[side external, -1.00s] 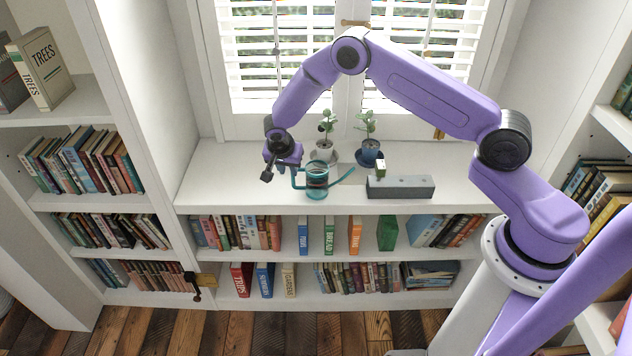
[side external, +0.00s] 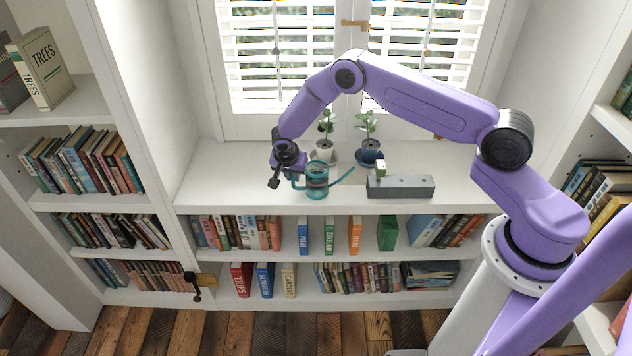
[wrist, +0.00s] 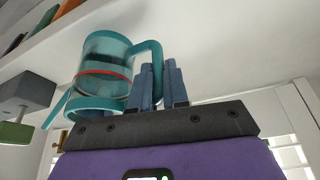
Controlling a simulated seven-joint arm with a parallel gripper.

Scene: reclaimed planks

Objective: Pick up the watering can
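The watering can (side external: 317,183) is clear teal with a red band, a side handle and a spout pointing right. It stands upright on the white counter near its front edge. In the wrist view, the can (wrist: 105,62) is at upper left and appears tilted. My gripper (side external: 290,183) is at the handle on the can's left side. In the wrist view, my gripper's blue fingers (wrist: 159,78) stand on either side of the handle with a narrow gap that the handle fills.
A grey block (side external: 400,188) with a small green-and-white item on it stands to the right on the counter (side external: 215,185). Two potted plants, in a white pot (side external: 324,151) and a blue pot (side external: 369,153), stand behind the can. The counter's left part is clear.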

